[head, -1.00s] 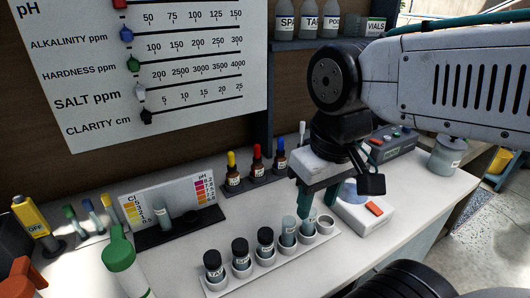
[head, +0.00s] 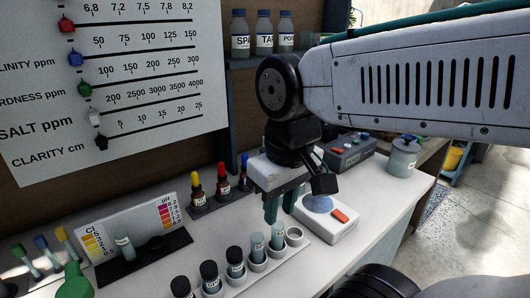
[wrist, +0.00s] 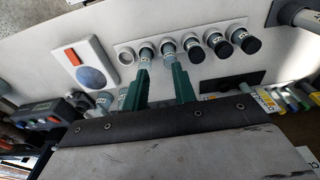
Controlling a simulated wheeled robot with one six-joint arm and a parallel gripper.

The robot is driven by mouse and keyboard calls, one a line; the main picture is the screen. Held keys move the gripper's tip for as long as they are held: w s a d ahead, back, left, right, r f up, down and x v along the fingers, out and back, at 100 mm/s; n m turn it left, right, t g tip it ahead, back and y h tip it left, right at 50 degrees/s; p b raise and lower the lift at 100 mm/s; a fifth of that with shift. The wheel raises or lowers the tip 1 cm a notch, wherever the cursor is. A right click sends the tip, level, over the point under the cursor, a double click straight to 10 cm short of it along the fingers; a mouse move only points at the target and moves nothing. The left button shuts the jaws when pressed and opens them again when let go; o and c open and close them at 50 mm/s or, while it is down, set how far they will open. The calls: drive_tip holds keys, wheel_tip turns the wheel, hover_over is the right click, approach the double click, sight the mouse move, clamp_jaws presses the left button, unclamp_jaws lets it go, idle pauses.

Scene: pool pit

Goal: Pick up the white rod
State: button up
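No white rod can be made out for certain in the current frames; my arm covers part of the bench behind the gripper. My gripper (head: 280,211) points down over the right part of the white tube rack (head: 262,274). In the wrist view its two green fingers (wrist: 162,80) stand apart with nothing visible between them. Their tips appear close to the uncapped tubes (wrist: 168,47), but I cannot tell whether they touch.
Capped vials (head: 209,270) stand in the rack. Dropper bottles (head: 196,186) and a colour chart (head: 129,225) are behind and left. A white device (head: 327,228) with a blue disc, a grey box (head: 350,151) and a jar (head: 402,158) stand to the right.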

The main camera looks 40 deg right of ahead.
drive_tip(key=w+d+r+n, duration=0.1)
drive_tip(key=w+d+r, duration=0.1)
drive_tip(key=w, duration=0.3)
drive_tip(key=w+d+r, duration=0.2)
drive_tip(key=w, duration=0.3)
drive_tip(key=n+g, duration=0.1)
drive_tip(key=n, duration=0.3)
hover_over(265, 137)
wheel_tip(265, 137, down, 4)
drive_tip(key=shift+w+r, duration=0.1)
drive_tip(key=shift+d+f, duration=0.15)
drive_tip(key=shift+f, duration=0.15)
wheel_tip(265, 137, down, 7)
drive_tip(key=shift+f, duration=0.1)
drive_tip(key=c, duration=0.5)
